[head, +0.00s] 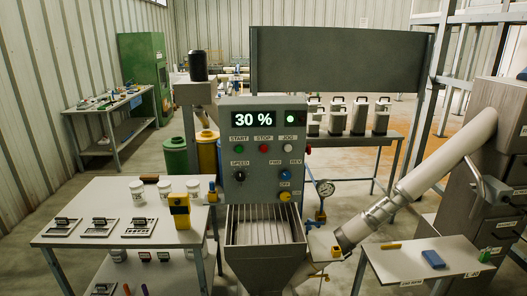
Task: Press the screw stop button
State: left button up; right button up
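A grey control panel (263,185) stands upright in the middle of the head view, above a hopper. The red stop button (264,149) sits under the label STOP in its upper row. A green start button (239,149) is to its left and a pale jog button (288,149) to its right. The panel's display (254,119) reads 30 %, and a small green lamp (290,119) beside it looks lit. Neither of my grippers is in view, and nothing covers the stop button.
Below the buttons are a black speed knob (240,176) and a blue knob (284,174). A hopper (265,240) with a grate stands under the panel. A white table (75,205) is at left, and a sloping screw tube (430,180) and small table (395,265) are at right.

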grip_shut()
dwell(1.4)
